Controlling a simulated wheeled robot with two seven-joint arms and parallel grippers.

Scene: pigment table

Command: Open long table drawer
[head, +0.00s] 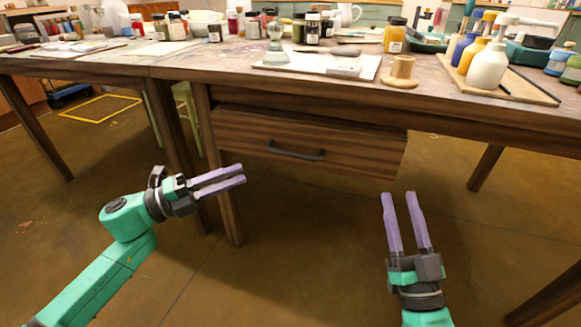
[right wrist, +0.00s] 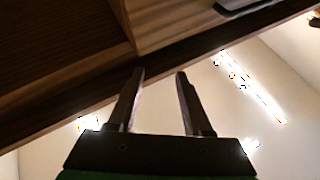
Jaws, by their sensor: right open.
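The wooden drawer (head: 235,135) sits under the long table, with a dark gap above its front. I cannot tell how far it is pulled out. Its dark bar handle (head: 295,153) is on the middle of the front. My left gripper (head: 243,174) is open and empty, left of the handle and lower in the picture. My right gripper (head: 399,193) is open and empty, below the drawer's right end and apart from the handle. In the right wrist view its fingers (right wrist: 160,72) stand apart, with drawer wood above and part of a dark handle (right wrist: 245,4) at the top.
The long table (head: 225,85) holds bottles, a white board (head: 300,62), a wooden spool (head: 402,70) and a tray (head: 520,85) of paint bottles. A table leg (head: 222,190) stands close to my left gripper. The floor (head: 310,240) between my grippers is clear.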

